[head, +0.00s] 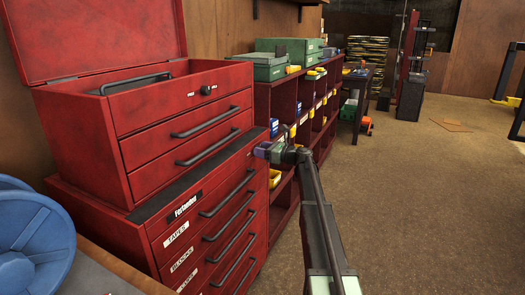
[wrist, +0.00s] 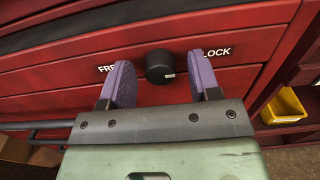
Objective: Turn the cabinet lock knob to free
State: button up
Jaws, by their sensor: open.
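The lock knob (wrist: 160,66) is a short black cylinder on the red cabinet's front panel, with a small white mark low on its face. A white label on its left begins "FR", the rest hidden by a finger; the label on its right reads "LOCK". In the head view my gripper (head: 268,151) is in front of the cabinet's right side.
Dark drawer handles (head: 205,122) jut out below the knob. The chest's lid stands open. Red shelves (head: 290,130) with yellow and blue bins run along the wall to the right. A blue reel (head: 30,240) is at lower left.

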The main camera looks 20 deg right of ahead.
jog(key=c, duration=0.9)
jog(key=shift+n, duration=0.4)
jog(key=shift+s+a+f+n, duration=0.1)
jog(key=shift+n, duration=4.2)
jog(key=shift+s+a+f+n, duration=0.1)
jog(key=shift+n, duration=4.2)
jog(key=o, duration=0.9)
